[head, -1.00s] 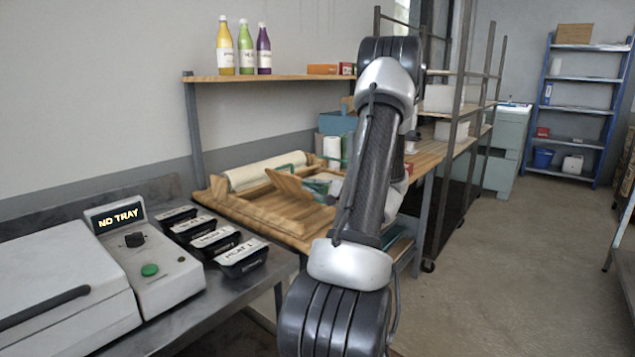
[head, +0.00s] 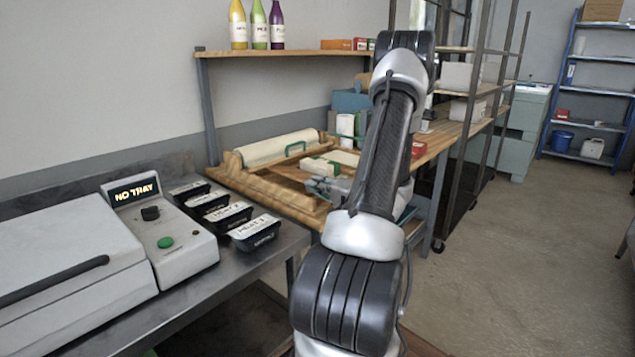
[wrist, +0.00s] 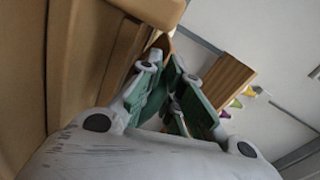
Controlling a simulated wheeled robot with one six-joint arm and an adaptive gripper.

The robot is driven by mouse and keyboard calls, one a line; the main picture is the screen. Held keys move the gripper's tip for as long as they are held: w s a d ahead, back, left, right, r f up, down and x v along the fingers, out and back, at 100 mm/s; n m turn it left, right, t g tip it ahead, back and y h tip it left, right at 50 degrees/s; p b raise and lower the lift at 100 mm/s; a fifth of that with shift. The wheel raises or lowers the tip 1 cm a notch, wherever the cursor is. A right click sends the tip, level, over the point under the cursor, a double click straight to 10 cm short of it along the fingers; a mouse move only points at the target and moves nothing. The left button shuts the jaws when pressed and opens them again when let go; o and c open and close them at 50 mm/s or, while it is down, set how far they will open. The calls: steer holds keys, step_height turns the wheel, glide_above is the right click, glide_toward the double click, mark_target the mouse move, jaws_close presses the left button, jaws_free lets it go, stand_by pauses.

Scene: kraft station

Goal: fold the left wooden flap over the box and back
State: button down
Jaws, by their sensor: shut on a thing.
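My gripper (head: 322,184) is low over the frame, in front of the box and partly hidden by my arm. In the wrist view, its green-padded fingers (wrist: 170,72) close toward a tan wooden edge (wrist: 162,44), which looks like the left flap. The gripper is shut on it, though the contact is mostly hidden. No flap stands up clearly in the head view, so its exact angle cannot be told.
A paper roll (head: 280,148) lies behind the frame. Black trays (head: 230,214) and a sealing machine (head: 165,240) reading "NO TRAY" stand at left. Bottles (head: 257,25) stand on a shelf (head: 290,53) above. A metal rack (head: 470,110) rises at right. Open floor lies at right.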

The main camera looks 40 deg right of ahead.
steer(key=shift+a+f, duration=0.15)
steer(key=shift+f, duration=0.15)
steer(key=c, duration=1.6)
jaws_free()
steer(key=shift+c, duration=0.2)
steer(key=shift+s+f, duration=0.2)
steer(key=shift+s, duration=0.4)
steer(key=shift+o, duration=0.8)
steer(key=s+d, duration=0.1)
steer(key=s, duration=1)
steer(key=shift+r, duration=0.25)
steer(key=shift+w, duration=0.1)
